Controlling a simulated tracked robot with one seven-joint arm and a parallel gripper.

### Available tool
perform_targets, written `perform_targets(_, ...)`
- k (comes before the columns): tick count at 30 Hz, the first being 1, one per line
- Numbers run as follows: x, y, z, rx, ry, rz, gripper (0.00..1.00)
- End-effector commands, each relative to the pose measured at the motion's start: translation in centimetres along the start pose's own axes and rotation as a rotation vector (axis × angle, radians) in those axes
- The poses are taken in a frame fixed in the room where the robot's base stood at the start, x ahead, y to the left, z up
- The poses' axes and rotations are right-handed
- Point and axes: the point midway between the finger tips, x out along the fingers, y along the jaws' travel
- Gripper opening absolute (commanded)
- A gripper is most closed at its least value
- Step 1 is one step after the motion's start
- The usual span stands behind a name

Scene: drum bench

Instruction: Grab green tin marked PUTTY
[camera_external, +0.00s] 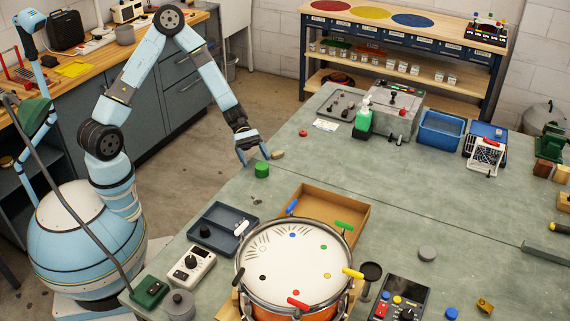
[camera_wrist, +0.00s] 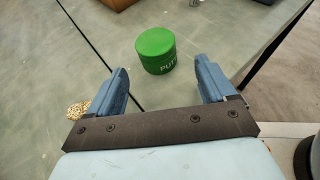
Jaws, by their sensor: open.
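The green tin (camera_external: 262,170) stands upright near the left edge of the green-grey bench (camera_external: 390,185). In the wrist view the tin (camera_wrist: 155,49) has a flat green top, and white letters on its side read as the start of PUTTY, partly cut by its curve. My gripper (camera_external: 254,156) hangs just behind and above the tin in the external view. In the wrist view my gripper (camera_wrist: 162,80) is open, its two blue fingers apart, with the tin beyond the fingertips and between their lines. Nothing is between the fingers.
A small tan object (camera_external: 278,154) lies close beside my gripper; a speckled one (camera_wrist: 78,109) shows by the left finger. A blue-grey tray (camera_external: 222,230), a cardboard box (camera_external: 345,206) and a drum (camera_external: 292,265) stand nearer the camera. The bench right of the tin is mostly clear.

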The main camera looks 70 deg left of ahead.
Motion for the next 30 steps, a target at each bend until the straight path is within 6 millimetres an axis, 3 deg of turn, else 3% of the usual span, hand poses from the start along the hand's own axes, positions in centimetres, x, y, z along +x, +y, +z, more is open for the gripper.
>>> perform_targets(12,4.7,0.3,0.4,0.000,-0.002,-0.003,0.83)
perform_targets(20,5.0,0.3,0.4,0.000,0.000,-0.001,0.82)
perform_targets(30,5.0,0.3,0.4,0.000,0.000,-0.001,0.50)
